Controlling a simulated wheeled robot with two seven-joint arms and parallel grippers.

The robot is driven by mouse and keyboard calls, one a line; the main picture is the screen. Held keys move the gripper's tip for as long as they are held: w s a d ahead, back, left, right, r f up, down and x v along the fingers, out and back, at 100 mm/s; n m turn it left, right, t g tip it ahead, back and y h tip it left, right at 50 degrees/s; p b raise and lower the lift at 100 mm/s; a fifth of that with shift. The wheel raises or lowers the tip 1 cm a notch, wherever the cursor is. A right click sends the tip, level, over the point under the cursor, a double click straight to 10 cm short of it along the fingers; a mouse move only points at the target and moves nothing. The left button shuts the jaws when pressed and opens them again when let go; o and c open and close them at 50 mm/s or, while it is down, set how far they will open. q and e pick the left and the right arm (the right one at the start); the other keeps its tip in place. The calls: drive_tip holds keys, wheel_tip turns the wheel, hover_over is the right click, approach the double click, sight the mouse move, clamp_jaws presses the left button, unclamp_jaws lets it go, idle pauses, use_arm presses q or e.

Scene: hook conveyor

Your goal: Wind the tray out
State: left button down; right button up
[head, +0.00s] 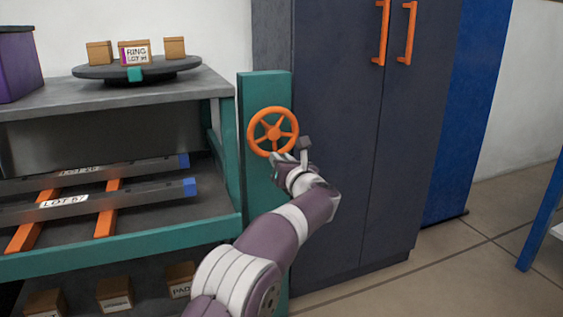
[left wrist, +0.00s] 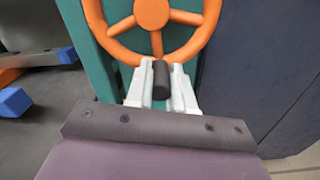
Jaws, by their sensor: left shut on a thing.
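An orange five-spoked handwheel (head: 273,131) is mounted on a teal post (head: 257,200) beside the rack. It also shows at the top of the left wrist view (left wrist: 152,12). My left gripper (head: 284,158) is at the wheel's lower right rim. In the left wrist view its two pale fingers (left wrist: 161,88) are shut on a dark round knob (left wrist: 161,76) at the wheel's lower edge. The knob is hidden in the head view. Which part is the tray is not clear; a teal-edged shelf (head: 120,246) bears grey bars on orange rails. My right gripper is not in view.
A dark cabinet (head: 335,180) with orange handles stands close to the right of the wheel. A round turntable (head: 137,67) with small boxes and a purple bin (head: 18,65) stand on the rack top. More boxes (head: 115,294) sit below.

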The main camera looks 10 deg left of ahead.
use_arm(q)
drive_tip(key=c, duration=1)
unclamp_jaws()
drive_tip(key=shift+p+v, duration=1.9)
drive_tip(key=shift+v, duration=4.5)
